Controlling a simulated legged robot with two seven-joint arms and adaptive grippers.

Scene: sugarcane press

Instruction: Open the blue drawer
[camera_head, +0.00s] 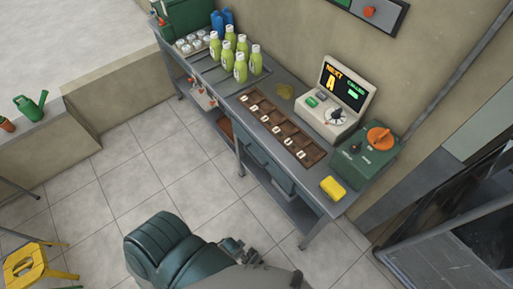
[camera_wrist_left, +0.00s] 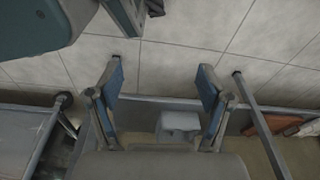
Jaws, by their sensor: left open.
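The blue drawer (camera_head: 270,168) is a dark blue-teal front with a handle, set under the top of the long grey workbench (camera_head: 222,86). It looks shut. My left gripper (camera_wrist_left: 160,66) is open and empty in the left wrist view, its two blue-padded fingers spread wide with floor tiles between their tips. In the head view a teal arm link of mine and a dark gripper mechanism show at the bottom, over the floor in front of the bench and apart from the drawer. The drawer is not clearly recognisable in the wrist view. My right gripper is not identifiable.
On the bench stand green bottles (camera_head: 240,67), a brown compartment tray (camera_head: 281,130), a screen console (camera_head: 338,104), a green box with an orange knob (camera_head: 364,156) and a yellow sponge (camera_head: 333,188). A yellow stool (camera_head: 28,266) stands lower left. Tiled floor before the bench is clear.

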